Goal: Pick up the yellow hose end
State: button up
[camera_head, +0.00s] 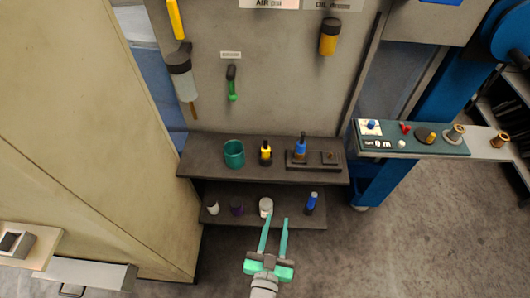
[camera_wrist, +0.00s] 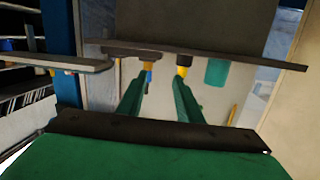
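The yellow hose end (camera_head: 265,154), yellow with a black top, stands upright on the upper dark shelf, between a teal cup and a dark holder block. In the wrist view, which appears upside down, the yellow hose end (camera_wrist: 183,71) shows just beyond the tip of the right finger. My gripper (camera_head: 275,222) has two green fingers spread apart with nothing between them. In the head view it is below and in front of the shelves, apart from the hose end. Its fingers also show in the wrist view (camera_wrist: 159,84).
The upper shelf (camera_head: 215,173) also bears the teal cup (camera_head: 234,154) and the dark block (camera_head: 312,160) with a blue hose end (camera_head: 301,144). The lower shelf (camera_head: 250,219) holds several small items near my fingertips. A control panel (camera_head: 400,144) juts out at right; a tall cabinet (camera_head: 90,120) stands left.

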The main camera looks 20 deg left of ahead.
aim_at(265, 146)
jog(key=w+a+r+y, duration=0.1)
jog(key=w+a+r, duration=0.1)
jog(key=w, duration=0.3)
jog(key=w+a+r+n, duration=0.1)
jog(key=w+a+r, duration=0.1)
jog(key=w+a, duration=0.2)
jog(key=w+a+r+n+y, duration=0.1)
jog(key=w+a+r, duration=0.1)
jog(key=w, duration=0.6)
jog(key=shift+w+a+r+t+y, duration=0.1)
jog(key=shift+a+r+t+y, duration=0.1)
jog(key=shift+a, duration=0.2)
jog(key=shift+a+r+t+y, duration=0.1)
jog(key=shift+a+t, duration=0.1)
jog(key=shift+a, duration=0.15)
jog(key=x, duration=0.4)
jog(key=shift+w, duration=0.15)
jog(key=shift+x, duration=3.3)
jog(key=shift+f, duration=0.2)
grip_shut()
